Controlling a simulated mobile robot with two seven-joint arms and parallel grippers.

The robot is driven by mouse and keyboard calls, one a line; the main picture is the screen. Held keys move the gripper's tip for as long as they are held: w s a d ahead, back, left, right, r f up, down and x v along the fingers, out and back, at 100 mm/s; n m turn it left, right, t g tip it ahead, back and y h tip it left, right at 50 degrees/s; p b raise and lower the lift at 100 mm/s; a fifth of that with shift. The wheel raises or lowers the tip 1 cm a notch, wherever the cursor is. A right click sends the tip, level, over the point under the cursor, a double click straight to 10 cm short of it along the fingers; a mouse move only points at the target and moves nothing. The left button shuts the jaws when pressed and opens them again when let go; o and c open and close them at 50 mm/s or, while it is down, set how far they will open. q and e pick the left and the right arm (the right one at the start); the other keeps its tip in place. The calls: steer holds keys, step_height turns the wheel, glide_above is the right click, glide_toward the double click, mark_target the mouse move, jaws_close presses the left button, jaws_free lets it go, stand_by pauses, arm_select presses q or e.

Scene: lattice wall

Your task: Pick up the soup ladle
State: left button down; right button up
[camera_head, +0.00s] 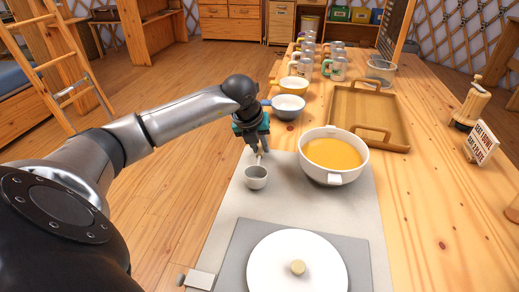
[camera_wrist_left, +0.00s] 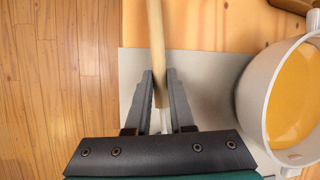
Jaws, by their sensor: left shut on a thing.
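The soup ladle shows in the head view as a small pale bowl (camera_head: 256,178) over the grey mat, with a short length of stem rising to my left gripper (camera_head: 261,150). In the left wrist view its wooden handle (camera_wrist_left: 156,45) runs between the fingers of my left gripper (camera_wrist_left: 160,82), which is shut on it. The ladle bowl is hidden in that view. I cannot tell whether the ladle touches the mat. A white pot (camera_head: 333,178) of orange soup stands just right of the ladle; it also shows in the wrist view (camera_wrist_left: 257,85). My right gripper is not in view.
A grey mat (camera_head: 225,225) covers the near left of the wooden table. A white lid (camera_head: 275,272) with a wooden knob lies in front. Bowls (camera_head: 288,113), a wooden tray (camera_head: 385,105) and several mugs (camera_head: 335,72) stand farther back. The table's right side is mostly clear.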

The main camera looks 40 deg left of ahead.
arm_select(q)
step_height(320, 180, up, 9)
steer(key=p, duration=0.3)
steer(key=shift+r, duration=0.2)
step_height(320, 180, up, 7)
steer(key=p, duration=0.2)
glide_above(260, 147)
steer(key=shift+s+r+p, duration=0.1)
steer(key=shift+r+p, duration=0.45)
steer(key=shift+r, duration=0.75)
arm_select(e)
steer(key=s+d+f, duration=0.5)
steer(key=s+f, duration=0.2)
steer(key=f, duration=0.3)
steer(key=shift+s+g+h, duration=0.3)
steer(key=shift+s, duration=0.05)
